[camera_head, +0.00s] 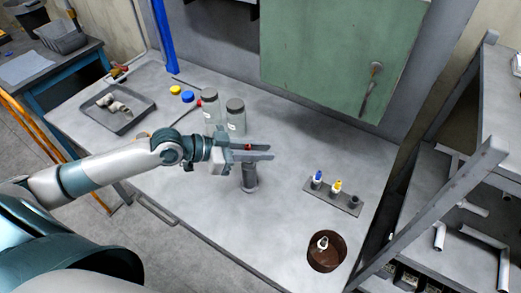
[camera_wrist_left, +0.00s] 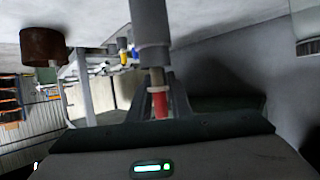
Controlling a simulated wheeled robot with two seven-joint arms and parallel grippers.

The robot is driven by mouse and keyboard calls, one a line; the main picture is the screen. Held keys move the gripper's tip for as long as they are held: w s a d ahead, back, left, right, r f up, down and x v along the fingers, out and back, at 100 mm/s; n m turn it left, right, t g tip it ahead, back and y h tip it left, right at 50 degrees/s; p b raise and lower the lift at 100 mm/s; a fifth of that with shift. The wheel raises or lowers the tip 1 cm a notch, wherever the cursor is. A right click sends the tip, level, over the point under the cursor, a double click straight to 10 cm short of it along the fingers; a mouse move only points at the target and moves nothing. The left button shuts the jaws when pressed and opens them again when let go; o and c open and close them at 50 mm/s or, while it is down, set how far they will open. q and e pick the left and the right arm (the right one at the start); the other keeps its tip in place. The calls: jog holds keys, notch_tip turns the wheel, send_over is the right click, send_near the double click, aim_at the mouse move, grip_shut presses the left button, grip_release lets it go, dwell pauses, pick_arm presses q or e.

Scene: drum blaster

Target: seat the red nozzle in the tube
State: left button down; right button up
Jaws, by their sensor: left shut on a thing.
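The red nozzle (camera_head: 248,147) is between the fingers of my left gripper (camera_head: 252,153), which is shut on it. In the left wrist view the red nozzle (camera_wrist_left: 160,104) sits between the dark fingers, with its paler stem towards the grey tube (camera_wrist_left: 151,25). The tube (camera_head: 250,180) stands upright on the table directly below the gripper in the head view. The stem's end meets the tube's end in the wrist view; I cannot tell whether it is inside. My right gripper is not in view.
Two lidded grey jars (camera_head: 235,116) stand behind the gripper. A rack (camera_head: 345,200) with blue- and yellow-topped nozzles is to the right, a brown pot (camera_head: 326,262) at the front right. A grey tray (camera_head: 118,108) is at the left. The table around the tube is clear.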

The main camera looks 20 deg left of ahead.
pick_arm(q)
jog(key=shift+f+b, duration=0.4)
jog(key=shift+f, duration=0.2)
dwell(0.3)
jog(key=c, duration=1)
grip_release()
jog(key=shift+c, duration=0.2)
